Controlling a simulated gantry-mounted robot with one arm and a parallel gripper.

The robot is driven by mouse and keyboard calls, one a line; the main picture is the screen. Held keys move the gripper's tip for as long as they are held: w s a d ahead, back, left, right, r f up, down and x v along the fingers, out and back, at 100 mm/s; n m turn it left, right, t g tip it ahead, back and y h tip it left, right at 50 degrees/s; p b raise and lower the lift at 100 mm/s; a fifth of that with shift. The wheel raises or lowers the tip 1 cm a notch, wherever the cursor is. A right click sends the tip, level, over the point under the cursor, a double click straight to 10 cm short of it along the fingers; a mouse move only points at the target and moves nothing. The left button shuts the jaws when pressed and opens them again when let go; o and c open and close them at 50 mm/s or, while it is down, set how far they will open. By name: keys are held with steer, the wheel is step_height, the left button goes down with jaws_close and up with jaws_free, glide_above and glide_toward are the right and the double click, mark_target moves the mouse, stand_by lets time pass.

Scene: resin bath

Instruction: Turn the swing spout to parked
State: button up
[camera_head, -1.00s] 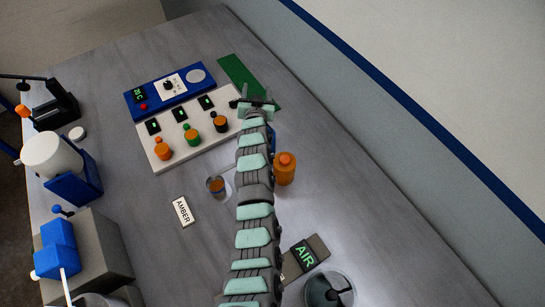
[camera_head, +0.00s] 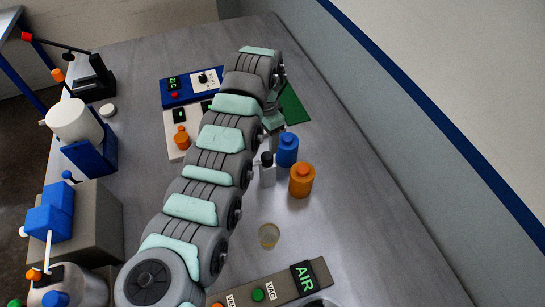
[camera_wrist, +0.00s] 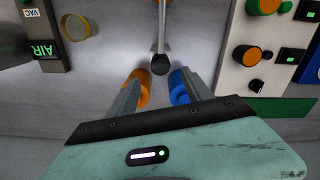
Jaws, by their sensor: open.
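A thin grey rod with a dark round knob (camera_wrist: 160,64) at its end, apparently the swing spout, comes down from the top edge of the wrist view. My gripper (camera_wrist: 158,80) is open, its two fingers pointing towards the knob, which shows just beyond the gap between the tips. I see no clear contact. In the head view a dark knob (camera_head: 267,158) shows just below the end of my arm; most of the rod there is hidden by the arm. I cannot tell where the rod pivots.
An orange bottle (camera_head: 302,180) and a blue bottle (camera_head: 287,149) stand close to the gripper. A small cup (camera_head: 268,235) and the AIR panel (camera_head: 303,278) lie nearer. My arm partly covers the console (camera_head: 177,149). The right side of the table is clear.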

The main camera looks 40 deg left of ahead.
mark_target(267, 155)
step_height(267, 155, down, 9)
steer(key=shift+w+f+p, duration=0.1)
steer(key=shift+f+p, duration=0.1)
steer(key=shift+p, duration=0.15)
jaws_close()
stand_by(0.6)
stand_by(0.3)
